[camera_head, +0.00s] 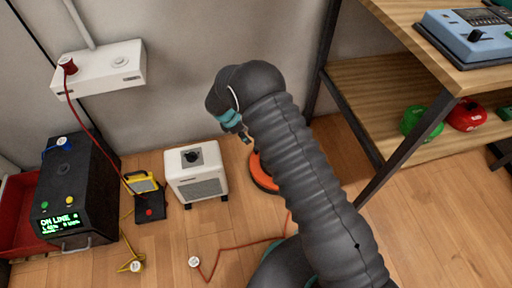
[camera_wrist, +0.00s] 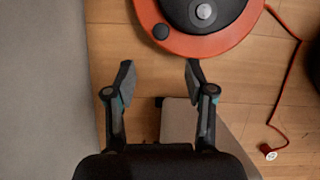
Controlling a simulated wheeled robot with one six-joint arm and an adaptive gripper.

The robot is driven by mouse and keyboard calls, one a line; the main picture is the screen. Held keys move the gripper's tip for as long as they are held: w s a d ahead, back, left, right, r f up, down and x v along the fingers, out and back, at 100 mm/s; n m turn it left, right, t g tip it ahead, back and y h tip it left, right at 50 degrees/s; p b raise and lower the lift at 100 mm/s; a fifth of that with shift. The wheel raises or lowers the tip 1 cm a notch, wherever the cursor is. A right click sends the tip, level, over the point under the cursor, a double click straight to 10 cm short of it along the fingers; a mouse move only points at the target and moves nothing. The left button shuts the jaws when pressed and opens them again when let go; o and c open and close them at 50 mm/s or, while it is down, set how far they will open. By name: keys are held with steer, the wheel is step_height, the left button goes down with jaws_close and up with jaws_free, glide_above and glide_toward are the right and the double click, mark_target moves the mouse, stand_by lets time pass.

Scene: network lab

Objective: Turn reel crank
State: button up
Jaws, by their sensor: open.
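The reel is an orange disc with a dark hub. In the head view its orange rim (camera_head: 262,176) shows on the floor, partly hidden behind my arm. In the wrist view the reel (camera_wrist: 228,44) is at the top edge, cut off by the frame. A small dark round knob (camera_wrist: 161,31), which looks like the crank knob, sits on its orange face. A silver cap (camera_wrist: 203,11) is on the hub. My gripper (camera_wrist: 159,75) is open and empty, its fingertips just short of the rim in the picture, with the knob ahead between them. It also shows in the head view (camera_head: 246,137).
A white box with a dark knob (camera_head: 194,181) stands left of the reel. A red cord (camera_head: 238,247) runs across the floor to a white plug (camera_head: 194,262). A black power unit (camera_head: 80,190) stands far left. A wooden shelf (camera_head: 370,95) is at right. Front floor is fairly clear.

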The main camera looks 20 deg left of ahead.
steer(key=x, duration=1.2)
steer(key=shift+f, duration=0.1)
jaws_close()
steer(key=shift+d, duration=0.2)
